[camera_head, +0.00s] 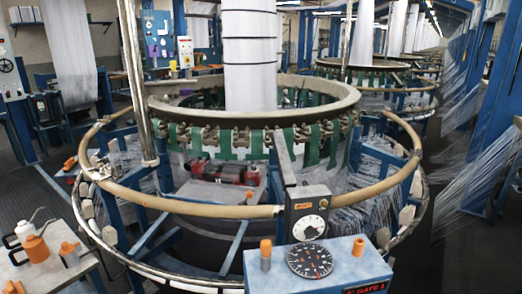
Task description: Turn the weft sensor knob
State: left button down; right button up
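The lettering is too small to read, so I cannot confirm that this is the weft sensor knob. The knob's exact angle is also too small to tell. Neither of my grippers shows in the head view, and nothing visible touches the knob.
Just below is a blue box (340,270) with a black dial (310,260), an orange-topped cylinder (265,254) and an orange piece (358,246). A tan ring rail (215,210) circles the loom. A small table with oil cans (35,247) stands at left. Dark floor is clear at right.

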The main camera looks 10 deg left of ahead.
aim_at(311, 232)
jog(key=i+j+z, duration=0.1)
jog(key=j+z, duration=0.3)
jog(key=j, duration=0.25)
jog(key=j+z, duration=0.35)
jog(key=j, duration=0.35)
